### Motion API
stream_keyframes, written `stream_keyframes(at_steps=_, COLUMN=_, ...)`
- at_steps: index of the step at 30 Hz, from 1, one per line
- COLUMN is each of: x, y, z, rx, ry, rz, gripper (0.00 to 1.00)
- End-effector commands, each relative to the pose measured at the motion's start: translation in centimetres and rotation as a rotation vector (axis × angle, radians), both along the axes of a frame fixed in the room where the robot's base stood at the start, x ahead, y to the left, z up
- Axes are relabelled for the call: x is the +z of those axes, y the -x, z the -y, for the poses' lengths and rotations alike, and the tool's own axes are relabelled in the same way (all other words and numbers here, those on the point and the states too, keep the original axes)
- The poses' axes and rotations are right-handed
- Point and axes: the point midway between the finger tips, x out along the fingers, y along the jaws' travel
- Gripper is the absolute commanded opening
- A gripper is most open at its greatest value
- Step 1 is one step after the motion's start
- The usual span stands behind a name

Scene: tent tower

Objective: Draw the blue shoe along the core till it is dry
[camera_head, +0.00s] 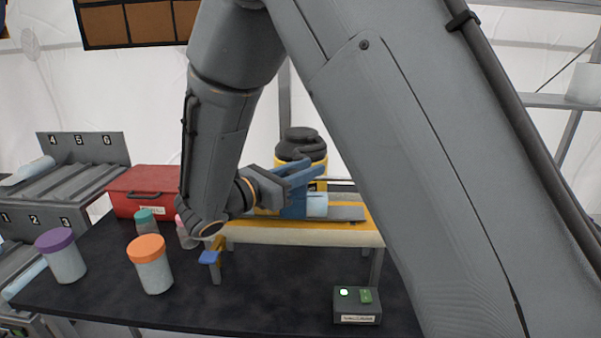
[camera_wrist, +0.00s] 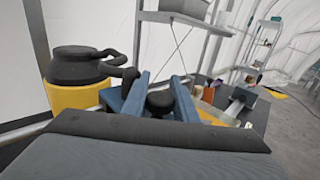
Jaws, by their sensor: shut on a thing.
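My gripper (camera_head: 305,180) has blue fingers and is low over the yellow bench (camera_head: 375,225) in the head view. In the wrist view its two fingers (camera_wrist: 160,95) stand on either side of a black knob (camera_wrist: 159,104). The knob appears to belong to the blue shoe (camera_head: 317,205), a pale blue piece just below the fingers in the head view. My gripper is shut on it. A grey length (camera_head: 348,213), apparently the core, shows to the right of the shoe. My arm and fingers hide the rest. Wetness cannot be told.
A yellow canister with a black lid (camera_head: 302,146) stands close behind the bench. A control box (camera_head: 357,305) with a lit green lamp is in front. Jars with orange (camera_head: 151,268) and purple (camera_head: 65,260) lids, a red case (camera_head: 140,190) and numbered racks (camera_head: 80,165) are at left.

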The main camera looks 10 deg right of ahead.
Motion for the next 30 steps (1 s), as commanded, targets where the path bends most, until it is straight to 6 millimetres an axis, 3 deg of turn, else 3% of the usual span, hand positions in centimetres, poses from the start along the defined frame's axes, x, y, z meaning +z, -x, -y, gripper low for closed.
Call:
stream_keyframes(at_steps=11, x=0.3, y=-0.4, z=0.3, rx=-0.013, ry=0.000, rz=0.006, gripper=0.00)
stream_keyframes(at_steps=12, x=0.3, y=-0.4, z=0.3, rx=-0.013, ry=0.000, rz=0.006, gripper=0.31)
stream_keyframes(at_steps=13, x=0.3, y=-0.4, z=0.3, rx=-0.012, ry=-0.001, rz=0.007, gripper=0.32)
stream_keyframes(at_steps=23, x=0.1, y=-0.1, z=-0.2, rx=-0.009, ry=0.000, rz=0.004, gripper=0.32)
stream_keyframes(at_steps=30, x=-0.1, y=1.7, z=-3.0, rx=-0.006, ry=-0.001, rz=0.004, gripper=0.32)
